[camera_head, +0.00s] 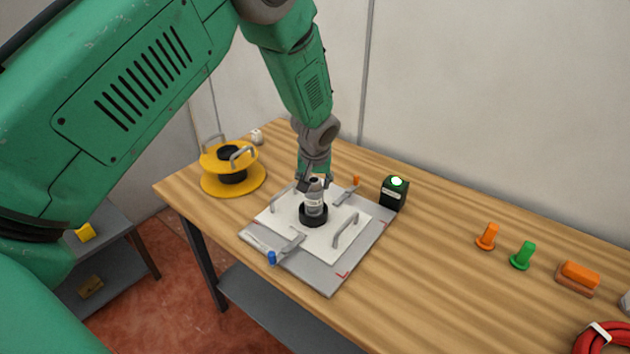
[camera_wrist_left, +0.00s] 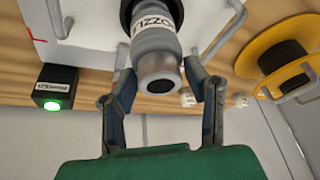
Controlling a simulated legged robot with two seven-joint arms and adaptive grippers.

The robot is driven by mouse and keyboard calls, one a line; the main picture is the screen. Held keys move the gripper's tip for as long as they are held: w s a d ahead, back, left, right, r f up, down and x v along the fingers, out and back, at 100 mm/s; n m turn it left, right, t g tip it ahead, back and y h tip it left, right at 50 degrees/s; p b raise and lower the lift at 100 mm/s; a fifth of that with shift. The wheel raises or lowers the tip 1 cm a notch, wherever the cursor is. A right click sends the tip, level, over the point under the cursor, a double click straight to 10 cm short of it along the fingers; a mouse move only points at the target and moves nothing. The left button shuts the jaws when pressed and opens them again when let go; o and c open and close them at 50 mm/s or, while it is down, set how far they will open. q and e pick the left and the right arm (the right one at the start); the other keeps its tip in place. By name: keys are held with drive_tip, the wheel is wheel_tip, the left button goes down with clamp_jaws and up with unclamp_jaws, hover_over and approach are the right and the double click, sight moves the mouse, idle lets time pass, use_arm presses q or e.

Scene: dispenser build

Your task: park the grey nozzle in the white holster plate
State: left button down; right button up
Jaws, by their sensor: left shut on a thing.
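The grey nozzle (camera_head: 315,201) stands about upright at the black ring (camera_head: 313,217) in the middle of the white holster plate (camera_head: 318,247). Its lower end is hidden by the ring, so I cannot tell how deep it sits. My left gripper (camera_head: 314,183) is above the plate, shut on the nozzle's upper end. In the left wrist view the nozzle (camera_wrist_left: 157,62), with a lettered label, lies between the fingers of my left gripper (camera_wrist_left: 168,95). The white plate (camera_wrist_left: 95,20) shows behind it. My right gripper is not in view.
The white plate has two grey handles and lies on a grey base (camera_head: 325,284) with a blue-tipped clamp (camera_head: 272,257) and an orange-tipped clamp (camera_head: 356,181). A yellow reel (camera_head: 212,185) stands left, a black box with a green light (camera_head: 394,193) right. Orange and green pegs stand farther right.

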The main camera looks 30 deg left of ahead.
use_arm(q)
drive_tip(key=shift+w+f, duration=0.1)
drive_tip(key=shift+f, duration=0.1)
drive_tip(key=c, duration=1.2)
unclamp_jaws()
drive_tip(key=shift+o, duration=0.2)
drive_tip(key=shift+d, duration=0.1)
drive_tip(key=shift+p+v, duration=0.5)
drive_tip(key=shift+v, duration=0.25)
drive_tip(key=p+v, duration=0.7)
drive_tip(key=v, duration=0.2)
drive_tip(key=shift+s+r, duration=0.25)
drive_tip(key=shift+s, duration=0.05)
